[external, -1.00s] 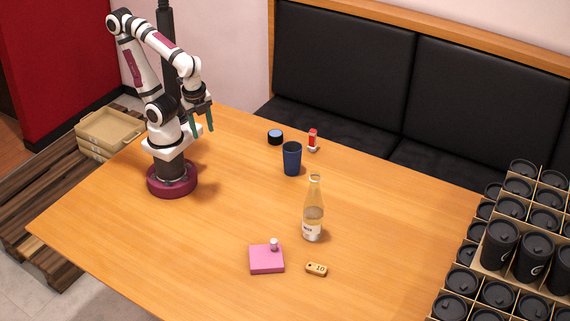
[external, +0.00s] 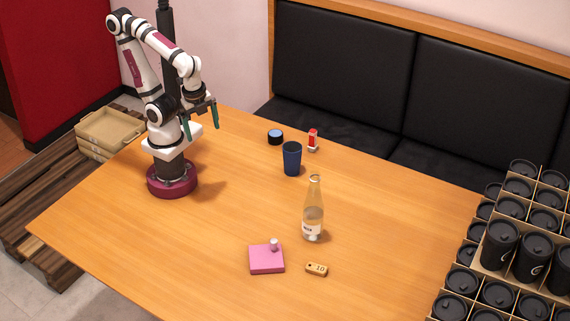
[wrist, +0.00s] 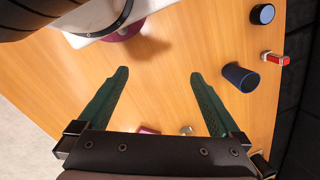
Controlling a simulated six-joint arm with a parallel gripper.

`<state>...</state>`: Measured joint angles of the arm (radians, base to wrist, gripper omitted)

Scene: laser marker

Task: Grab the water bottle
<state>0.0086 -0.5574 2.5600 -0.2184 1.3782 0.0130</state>
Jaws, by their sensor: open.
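The water bottle (external: 313,212) is clear glass with a white label and stands upright on the wooden table, right of the middle in the external view. I cannot make it out in the wrist view. My gripper (external: 201,118) hangs above the table near my base, well left of the bottle and apart from it. Its green fingers are spread wide with nothing between them, as the wrist view also shows (wrist: 158,82).
A blue cup (external: 292,158), a dark round item with a blue top (external: 275,137) and a small red-and-white item (external: 313,141) stand behind the bottle. A pink block (external: 266,259) and a wooden tag (external: 316,269) lie in front. Stacked black cups (external: 500,244) fill the right edge.

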